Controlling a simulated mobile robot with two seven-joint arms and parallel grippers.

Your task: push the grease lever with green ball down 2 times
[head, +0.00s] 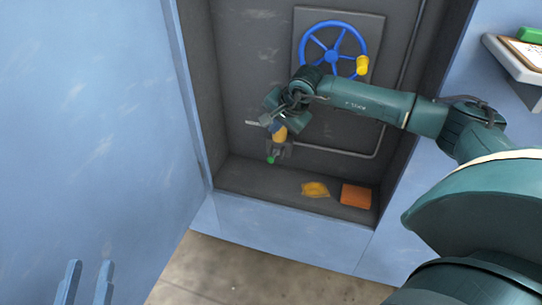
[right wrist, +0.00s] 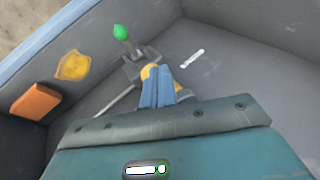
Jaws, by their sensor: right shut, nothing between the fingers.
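The grease lever's green ball (head: 271,159) shows low on the back wall of the recess, on a small grey bracket. In the right wrist view the green ball (right wrist: 121,33) is on a short dark stem that sticks out from the grey bracket (right wrist: 140,64). My right gripper (head: 279,128) is shut and empty, just above the bracket. In the right wrist view its blue fingertips (right wrist: 157,72) partly cover a yellow part beside the bracket. The green ball is clear of the fingers.
A blue handwheel (head: 333,56) with a yellow knob is on the back wall. A grey pipe (head: 340,153) runs from the bracket. A yellow cloth-like item (head: 315,190) and an orange block (head: 356,196) lie on the recess floor. A blue panel (head: 90,120) stands left.

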